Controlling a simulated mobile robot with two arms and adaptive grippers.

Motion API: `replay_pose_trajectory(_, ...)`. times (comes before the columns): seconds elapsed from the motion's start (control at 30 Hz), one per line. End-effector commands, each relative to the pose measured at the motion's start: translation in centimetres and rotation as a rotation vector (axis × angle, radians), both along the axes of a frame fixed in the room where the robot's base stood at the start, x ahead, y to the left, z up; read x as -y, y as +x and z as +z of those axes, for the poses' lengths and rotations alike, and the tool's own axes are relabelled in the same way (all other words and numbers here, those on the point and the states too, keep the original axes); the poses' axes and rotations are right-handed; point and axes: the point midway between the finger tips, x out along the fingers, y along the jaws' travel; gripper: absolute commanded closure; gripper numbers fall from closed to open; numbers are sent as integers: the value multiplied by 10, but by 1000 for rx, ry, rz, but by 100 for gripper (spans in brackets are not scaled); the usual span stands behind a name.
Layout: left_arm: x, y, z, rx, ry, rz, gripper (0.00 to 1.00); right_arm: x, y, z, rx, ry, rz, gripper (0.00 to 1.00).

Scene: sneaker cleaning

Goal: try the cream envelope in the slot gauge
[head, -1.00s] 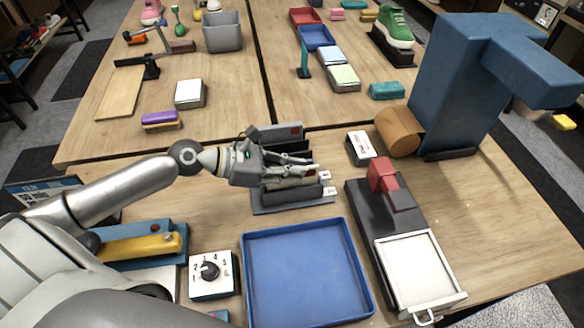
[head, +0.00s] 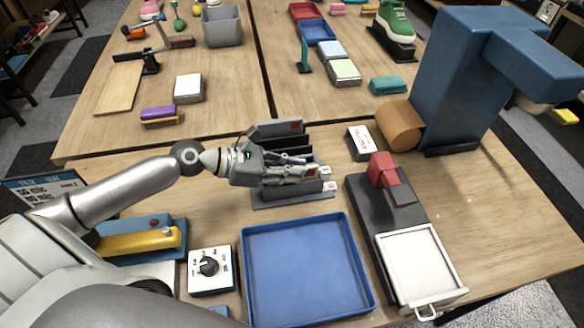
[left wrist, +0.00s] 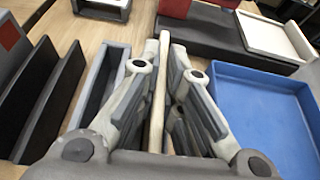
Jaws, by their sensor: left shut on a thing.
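My left gripper (head: 303,170) hovers at the slotted rack (head: 300,201), which has dark and grey dividers and white end tags. The rack may be the slot gauge; no label I can read confirms it. In the left wrist view my left gripper (left wrist: 162,58) is shut on a thin cream strip, the cream envelope (left wrist: 157,100) seen edge-on. It stands upright between the fingers, beside the grey trough (left wrist: 108,62) of the rack. Whether its lower edge is inside a slot is hidden. In the head view the envelope is hidden by the hand. My right gripper is not in view.
A blue tray (head: 243,262) lies in front of the rack. A dark device with a red block (head: 381,168) and white tray (head: 455,272) stands right. A small labelled box (head: 360,142), a numbered dial (head: 209,268) and a large blue machine (head: 455,80) stand nearby.

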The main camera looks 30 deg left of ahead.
Motion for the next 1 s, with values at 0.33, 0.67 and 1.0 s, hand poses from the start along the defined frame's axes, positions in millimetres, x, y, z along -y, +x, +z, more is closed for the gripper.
replay_pose_trajectory(0.33,0,0,0,0,0,0,82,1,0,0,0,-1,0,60)
replay_pose_trajectory(0.67,0,0,0,0,0,0,67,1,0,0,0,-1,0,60)
replay_pose_trajectory(1.0,-12,-10,4,-3,2,2,67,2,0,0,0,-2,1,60)
